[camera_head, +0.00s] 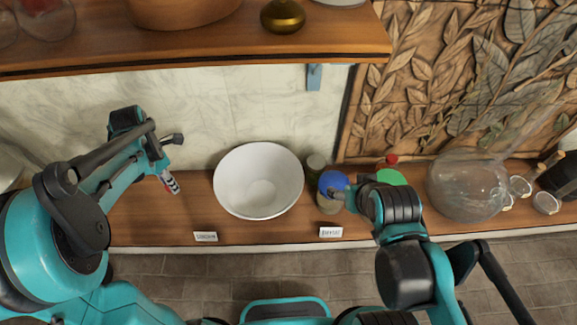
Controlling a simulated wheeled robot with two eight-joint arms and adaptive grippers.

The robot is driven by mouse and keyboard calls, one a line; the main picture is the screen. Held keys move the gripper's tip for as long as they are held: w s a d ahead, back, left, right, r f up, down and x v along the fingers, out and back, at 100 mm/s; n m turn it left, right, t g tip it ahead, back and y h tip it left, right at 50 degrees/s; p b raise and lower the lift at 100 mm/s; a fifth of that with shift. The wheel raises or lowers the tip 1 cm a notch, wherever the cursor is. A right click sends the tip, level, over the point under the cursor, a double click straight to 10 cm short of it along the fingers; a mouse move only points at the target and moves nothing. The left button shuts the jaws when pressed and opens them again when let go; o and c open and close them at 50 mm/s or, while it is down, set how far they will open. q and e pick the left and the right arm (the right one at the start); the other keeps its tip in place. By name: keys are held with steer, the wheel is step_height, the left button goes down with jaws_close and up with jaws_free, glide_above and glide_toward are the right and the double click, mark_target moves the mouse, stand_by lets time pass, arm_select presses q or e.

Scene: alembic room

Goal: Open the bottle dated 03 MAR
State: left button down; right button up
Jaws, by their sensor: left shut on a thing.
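A blue-capped bottle (332,183) stands on the wooden counter right of the white bowl; my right gripper (345,193) is at its right side and partly hides it. I cannot tell if it touches the bottle or how its fingers stand. A darker jar (316,166) stands just behind it, and a green-topped container (391,177) is to the right, partly behind my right arm. White cards (331,232) and (206,236) at the counter's front carry print too small to read. My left gripper (167,168) is shut on a small red, white and dark banded thing (171,183), left of the bowl.
The large white bowl (259,181) fills the middle of the counter (140,218). A round glass flask (468,185) and small glass jars (546,202) stand at the right. A wooden shelf (200,45) overhangs the back. Bare counter shows between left gripper and bowl.

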arm_select(q)
steer(key=shift+r, duration=0.1)
steer(key=shift+s, duration=0.25)
glide_above(183, 204)
step_height(183, 204, down, 5)
steer(key=shift+w+f+b, duration=0.1)
steer(key=shift+w+b, duration=0.05)
steer(key=shift+b, duration=0.2)
step_height(183, 204, down, 4)
steer(key=shift+f, duration=0.4)
